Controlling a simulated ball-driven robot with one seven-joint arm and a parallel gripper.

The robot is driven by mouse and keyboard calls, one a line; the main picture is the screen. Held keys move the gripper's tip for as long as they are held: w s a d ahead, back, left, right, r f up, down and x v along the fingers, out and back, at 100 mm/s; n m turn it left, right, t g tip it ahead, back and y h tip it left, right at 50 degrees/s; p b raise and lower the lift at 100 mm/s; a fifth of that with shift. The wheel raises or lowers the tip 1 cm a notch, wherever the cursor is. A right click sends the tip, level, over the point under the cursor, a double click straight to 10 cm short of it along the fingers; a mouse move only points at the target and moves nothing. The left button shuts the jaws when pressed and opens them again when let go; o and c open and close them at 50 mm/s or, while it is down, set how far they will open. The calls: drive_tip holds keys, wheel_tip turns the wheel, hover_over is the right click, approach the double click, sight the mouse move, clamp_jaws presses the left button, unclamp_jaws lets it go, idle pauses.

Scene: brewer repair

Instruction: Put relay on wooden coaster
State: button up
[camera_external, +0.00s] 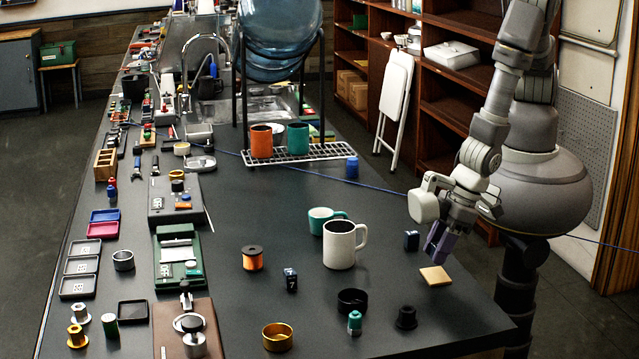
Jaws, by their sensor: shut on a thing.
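The wooden coaster (435,276) is a small pale tan square lying flat near the right edge of the dark counter. My gripper (438,247) hangs just above and behind it, pointing down. It is shut on a purple block (441,248), which I take to be the relay. The block sits just above the coaster in the picture and appears apart from it. The fingers partly hide the block, and its exact height above the counter is hard to tell.

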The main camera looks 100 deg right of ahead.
wheel_tip(320, 180, down, 3)
drive_tip(key=shift+f, duration=0.1)
drive_tip(key=shift+s, duration=0.1)
drive_tip(key=o, duration=1)
